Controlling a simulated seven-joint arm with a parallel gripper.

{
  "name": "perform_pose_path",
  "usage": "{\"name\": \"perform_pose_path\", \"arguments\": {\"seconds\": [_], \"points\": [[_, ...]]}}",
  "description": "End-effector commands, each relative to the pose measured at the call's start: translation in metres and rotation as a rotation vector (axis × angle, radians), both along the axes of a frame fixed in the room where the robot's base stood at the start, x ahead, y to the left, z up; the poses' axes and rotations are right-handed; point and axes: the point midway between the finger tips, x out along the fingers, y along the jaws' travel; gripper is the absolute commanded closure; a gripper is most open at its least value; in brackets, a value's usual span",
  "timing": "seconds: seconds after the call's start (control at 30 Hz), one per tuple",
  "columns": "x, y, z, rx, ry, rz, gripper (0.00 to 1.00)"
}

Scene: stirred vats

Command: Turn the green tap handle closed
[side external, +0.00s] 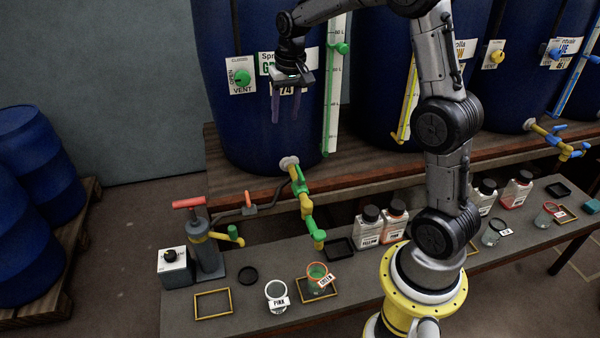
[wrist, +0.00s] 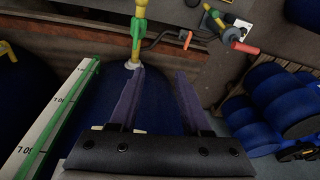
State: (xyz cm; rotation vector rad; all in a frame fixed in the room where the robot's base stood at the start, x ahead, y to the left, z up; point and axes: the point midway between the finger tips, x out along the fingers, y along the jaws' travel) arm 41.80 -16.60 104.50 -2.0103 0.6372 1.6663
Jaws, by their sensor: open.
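The green tap (side external: 309,221), with green and yellow sections, sticks out from the pale flange low on the left blue vat (side external: 225,110). Which green part is its handle, and how it is turned, I cannot tell at this size. The tap also shows at the top of the wrist view (wrist: 138,27), upside down beyond my fingers. My gripper (side external: 285,108) is open and empty, pointing down in front of the vat, well above the tap and apart from it. Its two purple fingers show in the wrist view (wrist: 160,75) with a gap between them.
A green vent knob (side external: 242,78) is left of my gripper and a green-edged level gauge (side external: 334,90) right of it. Below the tap, a bench (side external: 345,297) bears a cup labelled PINK (side external: 277,296), a green-filled cup (side external: 317,274), bottles and a red-handled pump (side external: 205,240).

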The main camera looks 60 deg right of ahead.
Motion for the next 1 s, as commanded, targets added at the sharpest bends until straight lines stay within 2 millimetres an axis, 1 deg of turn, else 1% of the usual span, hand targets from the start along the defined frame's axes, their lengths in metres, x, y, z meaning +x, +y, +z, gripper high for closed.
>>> {"name": "perform_pose_path", "arguments": {"seconds": [0.03, 0.1, 0.2, 0.3, 0.47, 0.57, 1.0], "points": [[0.004, -0.016, -0.021, 0.014, 0.035, -0.029, 0.52], [0.006, -0.032, -0.044, 0.031, 0.072, -0.058, 0.52], [0.003, -0.047, -0.071, 0.053, 0.118, -0.091, 0.52], [-0.004, -0.056, -0.09, 0.07, 0.152, -0.113, 0.52], [-0.009, -0.061, -0.101, 0.077, 0.163, -0.129, 0.52], [-0.009, -0.061, -0.113, 0.077, 0.164, -0.127, 0.52], [-0.009, -0.06, -0.197, 0.077, 0.164, -0.126, 0.52]]}}
